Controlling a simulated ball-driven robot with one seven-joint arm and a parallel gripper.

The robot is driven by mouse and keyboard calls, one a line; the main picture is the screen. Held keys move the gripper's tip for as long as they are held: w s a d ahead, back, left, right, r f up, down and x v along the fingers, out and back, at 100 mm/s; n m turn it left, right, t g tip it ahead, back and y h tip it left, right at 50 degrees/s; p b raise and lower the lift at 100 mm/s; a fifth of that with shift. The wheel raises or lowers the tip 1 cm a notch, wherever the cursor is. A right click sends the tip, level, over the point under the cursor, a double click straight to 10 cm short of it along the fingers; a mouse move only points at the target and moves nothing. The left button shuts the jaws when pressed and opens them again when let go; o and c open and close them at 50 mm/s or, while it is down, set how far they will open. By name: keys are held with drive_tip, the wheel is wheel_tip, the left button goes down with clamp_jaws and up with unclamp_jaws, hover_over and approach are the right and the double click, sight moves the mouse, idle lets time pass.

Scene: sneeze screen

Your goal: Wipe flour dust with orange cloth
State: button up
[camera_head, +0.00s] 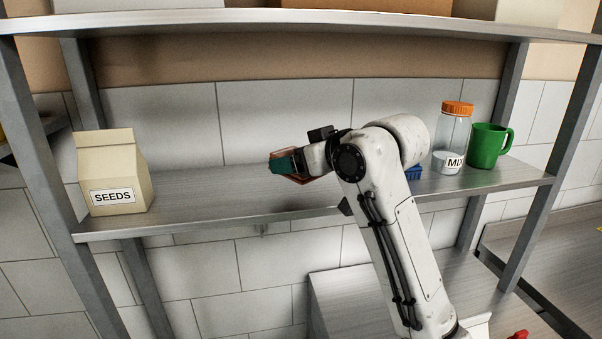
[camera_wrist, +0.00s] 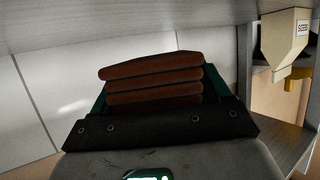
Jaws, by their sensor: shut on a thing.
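My gripper (camera_head: 284,165) is over the middle of the metal shelf, pointing left, and is shut on the folded orange cloth (camera_head: 292,179). In the wrist view the cloth (camera_wrist: 153,80) shows as several stacked brown-orange folds between the green fingers of my gripper (camera_wrist: 155,88). I cannot tell whether the cloth touches the shelf. I cannot make out flour dust on the shelf surface in either view. My arm hides part of the shelf to the right.
A SEEDS bag (camera_head: 112,175) stands at the shelf's left end. A jar labelled MIX (camera_head: 451,140) with an orange lid and a green mug (camera_head: 487,146) stand at the right. A blue thing (camera_head: 413,173) is partly behind my arm. An upper shelf (camera_head: 300,22) hangs overhead.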

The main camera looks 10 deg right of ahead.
drive_tip(key=shift+a+r, duration=0.1)
drive_tip(key=shift+r, duration=1.65)
